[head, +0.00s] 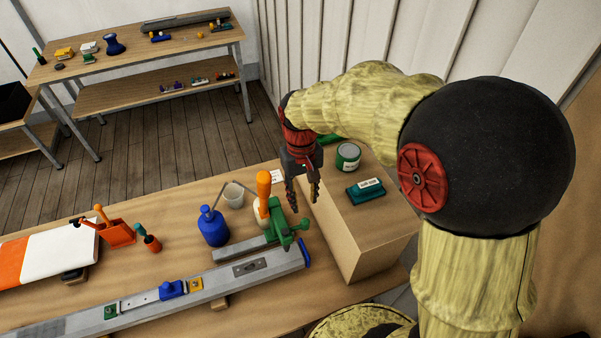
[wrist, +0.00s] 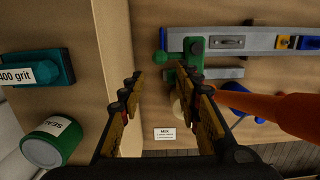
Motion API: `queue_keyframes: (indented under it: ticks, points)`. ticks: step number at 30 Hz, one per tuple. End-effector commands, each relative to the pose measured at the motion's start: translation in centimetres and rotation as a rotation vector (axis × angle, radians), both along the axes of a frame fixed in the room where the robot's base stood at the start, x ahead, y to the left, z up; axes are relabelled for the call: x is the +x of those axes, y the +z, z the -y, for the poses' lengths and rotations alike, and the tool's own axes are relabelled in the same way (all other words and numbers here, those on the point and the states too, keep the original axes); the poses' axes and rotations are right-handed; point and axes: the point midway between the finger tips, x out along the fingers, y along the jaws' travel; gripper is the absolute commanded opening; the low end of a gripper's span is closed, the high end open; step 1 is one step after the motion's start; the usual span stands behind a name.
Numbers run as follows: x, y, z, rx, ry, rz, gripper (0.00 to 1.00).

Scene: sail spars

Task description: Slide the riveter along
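No part is labelled as the riveter. The likeliest is the green tool body (head: 288,228) with an upright orange handle (head: 264,183) near the right end of the long grey spar (head: 235,278). I cannot tell for sure that handle and body are one piece. In the wrist view the green body (wrist: 192,58) lies near the spar (wrist: 265,42), and the orange handle (wrist: 285,108) rises close to the camera at right. My gripper (head: 303,197) points down above and behind the green body, apart from it. In the wrist view its fingers (wrist: 166,82) are spread with nothing between them.
A wooden box (head: 340,215) stands close right, with a green tin (head: 348,156) and teal sanding block (head: 366,190) on top. A blue bottle (head: 213,228) and a pale cup (head: 233,195) stand left of the handle. Blue (head: 172,289) and yellow (head: 196,284) parts sit along the spar.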

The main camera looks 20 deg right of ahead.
Motion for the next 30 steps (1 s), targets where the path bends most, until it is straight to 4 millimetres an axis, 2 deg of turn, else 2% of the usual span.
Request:
queue_keyframes:
  ticks: [1,2,8,17,23,30]
  points:
    - [0.5,1.1,0.0,0.0,0.0,-0.038,0.33]
    - [0.8,1.0,0.0,0.0,0.0,-0.057,0.33]
    - [1.9,0.3,0.0,0.0,0.0,-0.17,0.33]
    - [2.1,-1.2,0.0,0.0,0.0,-0.25,0.33]
    - [1.7,-2.7,0.0,0.0,0.0,-0.254,0.33]
    - [0.6,-5.7,0.0,0.0,0.0,-0.253,0.33]
